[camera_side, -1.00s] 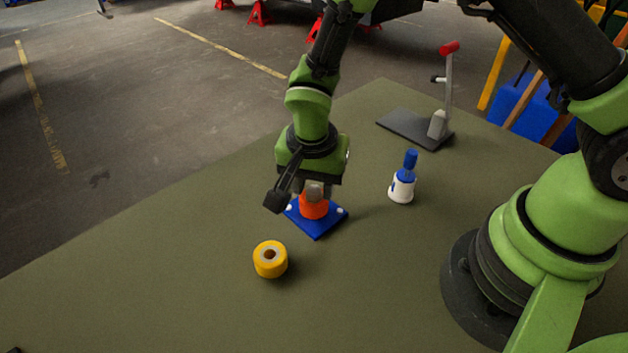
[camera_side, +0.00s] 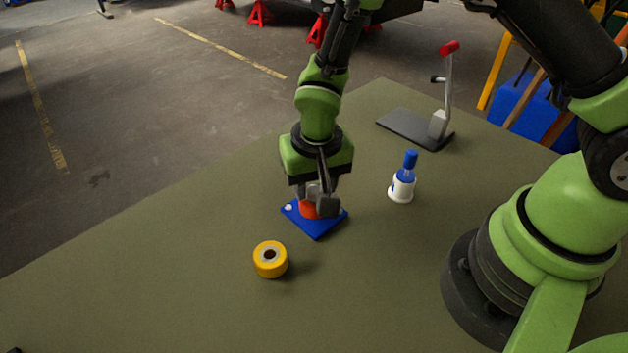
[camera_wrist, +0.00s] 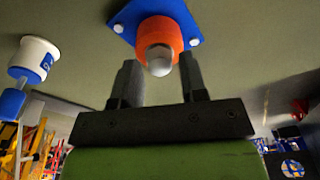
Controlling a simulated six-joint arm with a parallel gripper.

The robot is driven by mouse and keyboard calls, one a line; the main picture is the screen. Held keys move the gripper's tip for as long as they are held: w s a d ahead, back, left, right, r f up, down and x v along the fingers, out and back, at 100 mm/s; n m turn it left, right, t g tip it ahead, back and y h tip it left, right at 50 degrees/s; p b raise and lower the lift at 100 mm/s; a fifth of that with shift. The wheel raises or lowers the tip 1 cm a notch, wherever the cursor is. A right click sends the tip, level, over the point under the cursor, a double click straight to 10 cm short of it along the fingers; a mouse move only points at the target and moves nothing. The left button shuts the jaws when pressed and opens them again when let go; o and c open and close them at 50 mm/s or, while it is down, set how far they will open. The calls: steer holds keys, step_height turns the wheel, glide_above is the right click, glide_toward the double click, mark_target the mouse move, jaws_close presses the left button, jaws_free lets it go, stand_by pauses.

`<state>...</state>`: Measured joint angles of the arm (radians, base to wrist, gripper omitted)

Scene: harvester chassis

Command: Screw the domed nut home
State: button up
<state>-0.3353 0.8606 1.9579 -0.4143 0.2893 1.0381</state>
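The domed nut (camera_wrist: 159,62) is grey and sits on top of the orange cylinder (camera_wrist: 160,30), which stands on a blue square plate (camera_wrist: 122,22) with white studs at its corners. In the side view the orange cylinder (camera_side: 307,209) and blue plate (camera_side: 318,229) show below my gripper (camera_side: 319,196), which largely hides the nut. In the wrist view my gripper (camera_wrist: 158,72) has its two dark fingers apart, one on each side of the nut, with a visible gap beside it. How far the nut is seated cannot be told.
A yellow ring-shaped roll (camera_side: 270,260) lies in front of the plate. A white bottle with a blue cap (camera_side: 402,187) stands to the right. A dark stand with a red-topped post (camera_side: 410,128) is behind. The table's left side is clear.

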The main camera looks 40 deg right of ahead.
steer(key=n, duration=0.5)
steer(key=shift+y, duration=0.3)
steer(key=c, duration=0.7)
steer(key=m, duration=0.5)
